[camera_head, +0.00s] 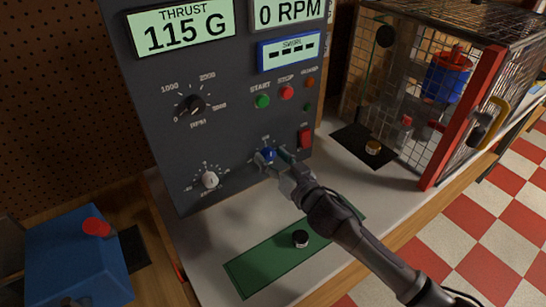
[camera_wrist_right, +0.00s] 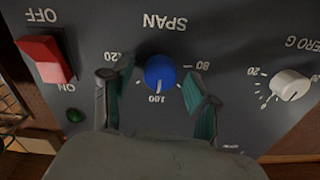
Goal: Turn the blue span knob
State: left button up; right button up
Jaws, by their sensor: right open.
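The blue span knob (camera_head: 269,154) is on the lower part of the grey panel. In the right wrist view the knob (camera_wrist_right: 160,72) sits under the upside-down SPAN label, and its white mark points near 100. My right gripper (camera_head: 274,158) is at the knob. In the wrist view its open fingers (camera_wrist_right: 157,86) stand on either side of the knob, with a gap visible on both sides. A small grey part at the bottom left edge of the head view may be my left gripper; its jaws do not show clearly.
The white zero knob (camera_head: 210,180) is left of the span knob, and the red rocker switch (camera_head: 305,137) is right. The thrust display (camera_head: 182,27) reads 115 G. A mesh cage (camera_head: 440,50) stands at right.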

jog(key=c, duration=0.3)
grip_shut()
pick_arm(q)
jog(key=shift+s+d, duration=0.15)
jog(key=shift+s, duration=0.15)
pick_arm(e)
jog(key=shift+n, duration=0.3)
jog(key=n+p, duration=0.1)
jog(key=n, duration=0.1)
jog(key=shift+n, duration=0.3)
jog(key=n, duration=0.3)
jog(key=shift+n+p, duration=0.3)
jog(key=shift+p, duration=0.05)
jog(key=n, duration=0.4)
jog(key=shift+p, duration=0.3)
pick_arm(q)
jog(key=shift+w+r, duration=0.15)
jog(key=shift+r, duration=1.15)
pick_arm(e)
jog(key=shift+n, duration=2)
